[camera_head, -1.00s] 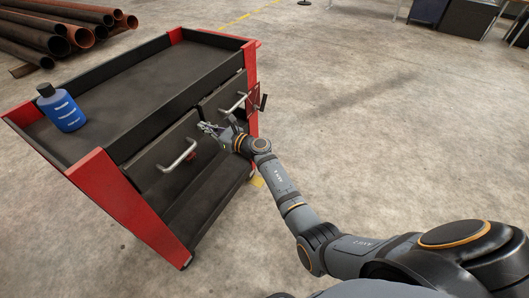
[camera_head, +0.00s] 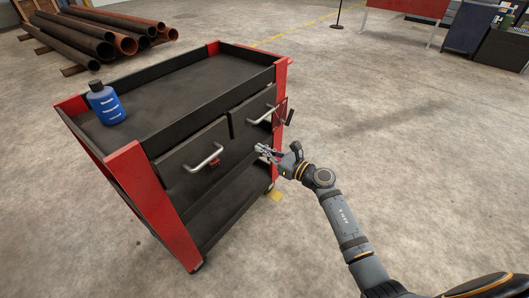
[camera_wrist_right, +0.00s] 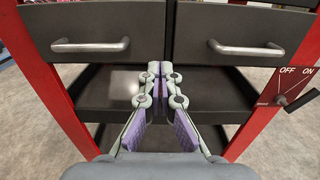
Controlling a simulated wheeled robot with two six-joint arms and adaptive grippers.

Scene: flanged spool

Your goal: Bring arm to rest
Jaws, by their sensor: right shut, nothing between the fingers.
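My right arm comes in from the lower right in the head view. Its gripper (camera_head: 264,151) is in front of the red and black tool cart (camera_head: 134,165), just below the right drawer and apart from its handle. In the right wrist view the gripper (camera_wrist_right: 154,72) has its fingertips together with nothing between them, facing the cart below the seam between the two drawers. The left drawer handle (camera_wrist_right: 91,46) and right drawer handle (camera_wrist_right: 232,48) are both free. My left gripper is not in view.
A blue bottle (camera_head: 104,104) stands on the cart's top tray at the left. An OFF/ON lever switch (camera_wrist_right: 290,86) is on the cart's right side. Pipes (camera_head: 85,35) lie stacked at the back left. The floor (camera_head: 400,130) to the right is clear.

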